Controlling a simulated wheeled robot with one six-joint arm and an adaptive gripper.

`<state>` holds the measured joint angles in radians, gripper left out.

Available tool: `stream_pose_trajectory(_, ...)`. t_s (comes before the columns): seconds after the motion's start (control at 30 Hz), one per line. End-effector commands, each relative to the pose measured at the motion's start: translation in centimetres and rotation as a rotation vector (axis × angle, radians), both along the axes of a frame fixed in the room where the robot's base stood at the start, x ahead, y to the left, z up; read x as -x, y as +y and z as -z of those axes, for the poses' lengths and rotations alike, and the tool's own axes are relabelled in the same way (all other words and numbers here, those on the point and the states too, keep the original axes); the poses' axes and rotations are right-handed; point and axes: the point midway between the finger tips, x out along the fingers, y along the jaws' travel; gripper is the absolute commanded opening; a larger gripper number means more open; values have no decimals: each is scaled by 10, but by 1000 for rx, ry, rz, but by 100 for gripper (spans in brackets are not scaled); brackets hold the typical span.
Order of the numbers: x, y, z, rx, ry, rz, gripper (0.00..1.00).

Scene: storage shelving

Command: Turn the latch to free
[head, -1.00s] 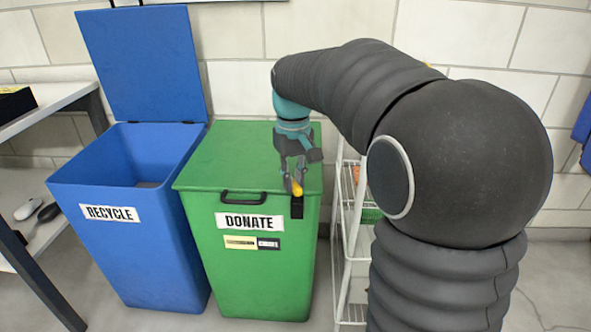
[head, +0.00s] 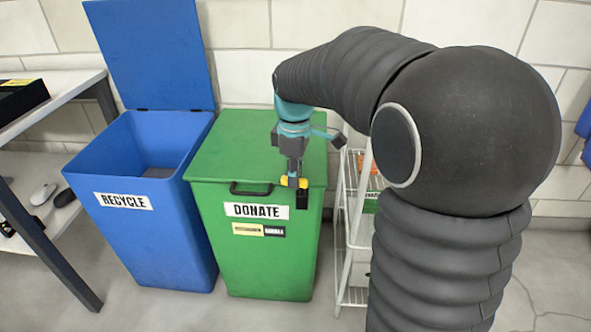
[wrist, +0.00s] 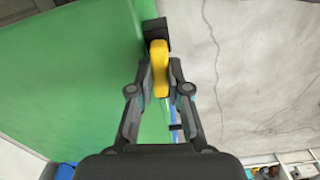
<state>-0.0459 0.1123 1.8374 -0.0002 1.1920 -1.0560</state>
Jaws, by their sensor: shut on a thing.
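The latch is a yellow handle (head: 303,183) on a black mount (head: 302,201) at the front right edge of the green DONATE bin's lid (head: 245,150). My gripper (head: 293,181) comes down on the handle from above and is shut on it. In the head view, yellow shows on both sides of the near finger, so the handle lies roughly along the bin's front. In the wrist view, the handle (wrist: 159,68) runs lengthwise between the two fingertips, beside the black mount (wrist: 156,35). The lid is down.
A blue RECYCLE bin (head: 150,225) with its lid raised stands at left. A white wire rack (head: 352,230) stands close on the right of the green bin. A table (head: 62,95) is at far left. A small yellow-and-black label (head: 258,230) is too small to read.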

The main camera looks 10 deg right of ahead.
Motion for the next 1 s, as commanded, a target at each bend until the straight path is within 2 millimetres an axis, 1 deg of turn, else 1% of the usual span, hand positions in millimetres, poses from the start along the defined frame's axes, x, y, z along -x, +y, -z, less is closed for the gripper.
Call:
stream_pose_trajectory(0.2, 2, 1, -1, 0, 0, -106, 0)
stream_pose_trajectory(0.4, 3, 1, 0, -1, 0, -157, 0)
stream_pose_trajectory(0.9, 3, 1, 0, 0, 0, -171, 0)
stream_pose_trajectory(0.93, 3, 1, 0, 0, 0, -171, 24)
stream_pose_trajectory(0.97, 3, 1, 0, 0, 0, -171, 31)
stream_pose_trajectory(1.0, 3, 1, 0, 0, 0, -171, 41)
